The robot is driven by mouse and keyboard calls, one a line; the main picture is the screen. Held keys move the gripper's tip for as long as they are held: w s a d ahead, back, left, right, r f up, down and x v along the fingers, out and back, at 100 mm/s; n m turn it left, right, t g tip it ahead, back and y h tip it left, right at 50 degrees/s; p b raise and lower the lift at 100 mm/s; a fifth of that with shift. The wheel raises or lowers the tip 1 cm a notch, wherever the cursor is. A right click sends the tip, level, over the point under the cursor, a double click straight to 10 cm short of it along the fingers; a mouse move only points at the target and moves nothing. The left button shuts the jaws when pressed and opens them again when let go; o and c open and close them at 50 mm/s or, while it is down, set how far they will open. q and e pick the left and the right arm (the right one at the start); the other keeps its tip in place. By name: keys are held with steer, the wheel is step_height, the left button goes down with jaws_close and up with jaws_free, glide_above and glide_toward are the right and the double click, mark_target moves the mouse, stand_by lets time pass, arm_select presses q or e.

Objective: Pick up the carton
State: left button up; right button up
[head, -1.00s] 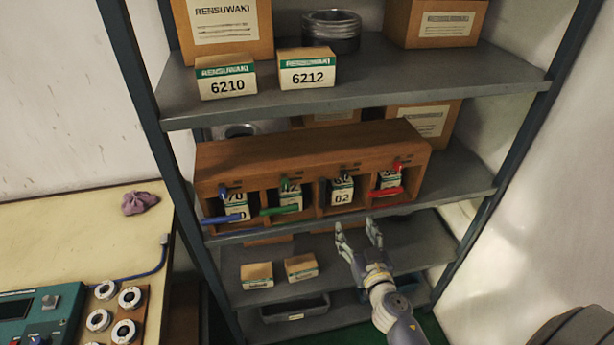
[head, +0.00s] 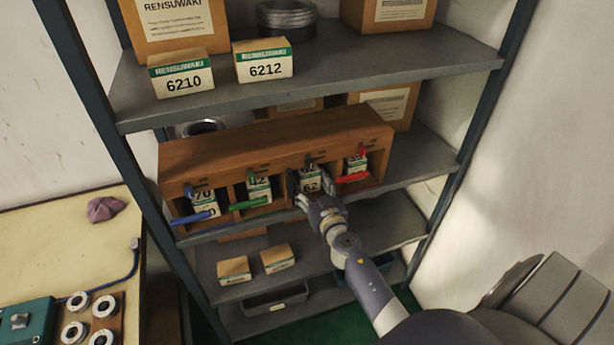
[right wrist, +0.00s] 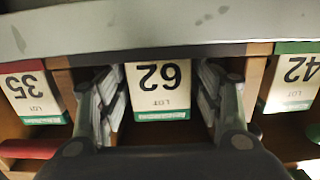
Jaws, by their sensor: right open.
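A white carton with a green band, marked 62 in the right wrist view (right wrist: 158,82), stands in the third compartment from the left of the wooden rack (head: 270,148). In the head view the carton (head: 310,176) is partly hidden by my right gripper (head: 311,189). The right gripper is open, with one finger on each side of the carton in the right wrist view, which is upside down. I cannot tell whether the fingers touch it. My left gripper is not in view.
Neighbouring compartments hold a carton marked 42 (right wrist: 296,85) and one marked 35 (right wrist: 33,90). A red bar (head: 352,178), a green bar (head: 248,203) and a blue bar (head: 193,217) cross the other compartments. The shelf above (head: 330,84) overhangs the rack.

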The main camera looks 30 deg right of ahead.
steer(key=shift+x, duration=1.45)
steer(key=shift+s, duration=0.1)
steer(key=shift+c, duration=0.6)
steer(key=c, duration=0.9)
steer(key=shift+r, duration=0.1)
steer(key=c, duration=0.3)
steer(key=shift+r, duration=0.1)
